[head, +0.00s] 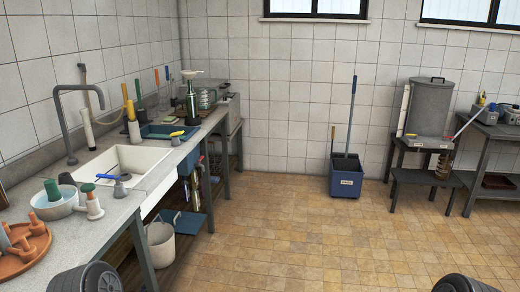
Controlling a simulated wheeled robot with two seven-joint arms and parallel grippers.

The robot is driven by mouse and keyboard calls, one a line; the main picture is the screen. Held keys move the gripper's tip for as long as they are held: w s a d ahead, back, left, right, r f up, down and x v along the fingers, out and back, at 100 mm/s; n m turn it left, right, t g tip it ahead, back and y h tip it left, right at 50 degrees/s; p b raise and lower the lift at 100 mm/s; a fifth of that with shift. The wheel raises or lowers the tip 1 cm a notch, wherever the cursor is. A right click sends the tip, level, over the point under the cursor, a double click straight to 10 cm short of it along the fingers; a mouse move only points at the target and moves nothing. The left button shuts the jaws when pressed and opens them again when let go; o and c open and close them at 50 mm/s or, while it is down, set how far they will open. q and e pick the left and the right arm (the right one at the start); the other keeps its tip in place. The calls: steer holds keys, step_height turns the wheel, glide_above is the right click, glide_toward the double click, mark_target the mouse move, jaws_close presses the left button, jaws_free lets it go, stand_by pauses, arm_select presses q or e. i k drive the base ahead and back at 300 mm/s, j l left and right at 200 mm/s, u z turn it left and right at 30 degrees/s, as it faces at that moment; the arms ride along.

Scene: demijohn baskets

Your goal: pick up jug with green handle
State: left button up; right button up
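I cannot make out a jug with a green handle for certain. A small pale object with a green top (93,204) stands on the counter at the left, beside a pale bowl (58,207). A green piece (52,190) sits in that bowl; its shape is too small to tell. A dark green bottle (191,105) with a pale funnel in its top stands at the counter's far end. Neither of my grippers shows; only dark ribbed parts, probably of my arms, show at the bottom edge.
The counter (95,240) with a white sink (125,165) runs along the left wall. A terracotta tray (25,255) lies at its near end. A white bucket (160,245) stands below. A blue mop bucket (345,182) stands at the back wall. The middle floor (300,235) is clear.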

mark_target(203, 93)
steer(key=i, duration=4.6)
steer(key=z, duration=0.25)
